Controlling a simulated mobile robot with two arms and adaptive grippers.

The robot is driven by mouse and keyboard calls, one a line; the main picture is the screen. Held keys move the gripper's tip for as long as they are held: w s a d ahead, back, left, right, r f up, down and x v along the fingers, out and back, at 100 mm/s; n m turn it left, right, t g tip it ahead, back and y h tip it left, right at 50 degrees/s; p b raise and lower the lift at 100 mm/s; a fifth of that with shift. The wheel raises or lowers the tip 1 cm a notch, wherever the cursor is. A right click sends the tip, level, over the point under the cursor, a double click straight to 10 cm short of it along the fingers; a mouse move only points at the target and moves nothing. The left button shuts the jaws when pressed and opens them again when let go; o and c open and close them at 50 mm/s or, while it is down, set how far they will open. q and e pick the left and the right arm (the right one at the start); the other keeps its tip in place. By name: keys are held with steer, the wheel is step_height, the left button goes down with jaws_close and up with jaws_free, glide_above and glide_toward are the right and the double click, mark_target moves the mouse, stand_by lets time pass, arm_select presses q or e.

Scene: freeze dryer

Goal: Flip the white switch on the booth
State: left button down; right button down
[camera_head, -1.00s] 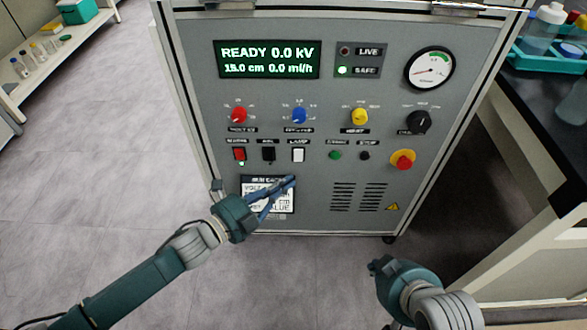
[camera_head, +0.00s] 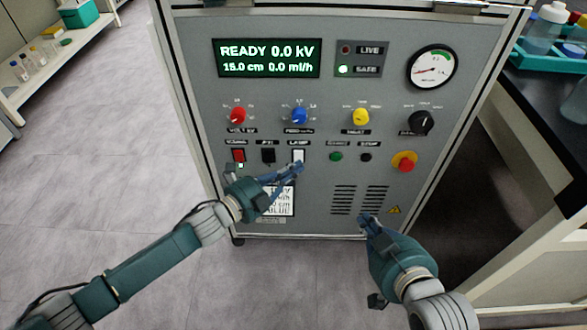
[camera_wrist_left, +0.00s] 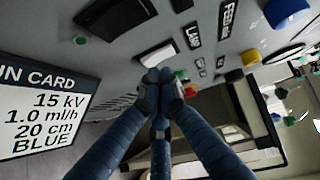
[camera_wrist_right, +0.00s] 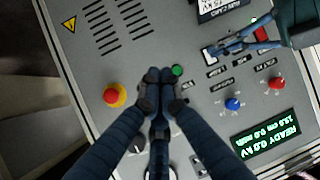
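The white switch (camera_head: 298,156) sits on the grey booth's front panel, right of a black switch (camera_head: 268,156) and a red switch (camera_head: 238,156). My left gripper (camera_head: 298,168) has its fingertips just below the white switch. In the left wrist view the white switch (camera_wrist_left: 157,53) shows just beyond the fingertips (camera_wrist_left: 160,78). The fingers are together and hold nothing; I cannot tell whether they touch the switch. In the right wrist view the white switch (camera_wrist_right: 209,55) is beside the left fingers. My right gripper (camera_head: 366,221) is shut and empty, in front of the lower panel.
Red, blue and yellow knobs (camera_head: 360,117) are above the switches. A green button (camera_head: 336,157) and a red-yellow emergency stop (camera_head: 404,162) lie to the right. A run card (camera_head: 280,203) is partly hidden behind my left gripper. A black-topped bench (camera_head: 545,125) stands at right.

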arm_select(q)
steer(key=shift+w+f+b, duration=0.25)
steer(key=shift+b, duration=0.6)
steer(key=shift+w+r+m+t+h+b, duration=0.1)
steer(key=shift+w+m+t+h+b, duration=0.05)
steer(key=shift+m+t+h+b, duration=0.2)
arm_select(e)
steer(key=w+a+r+t+y, duration=0.1)
steer(key=w+r+t, duration=0.1)
steer(key=r, duration=0.4)
steer(key=w+a+r+t+y, duration=0.1)
steer(key=r+t, duration=0.3)
steer(key=r, duration=0.2)
steer(key=shift+w+a+r, duration=0.3)
steer(key=shift+w+r, duration=0.05)
steer(key=shift+w, duration=0.05)
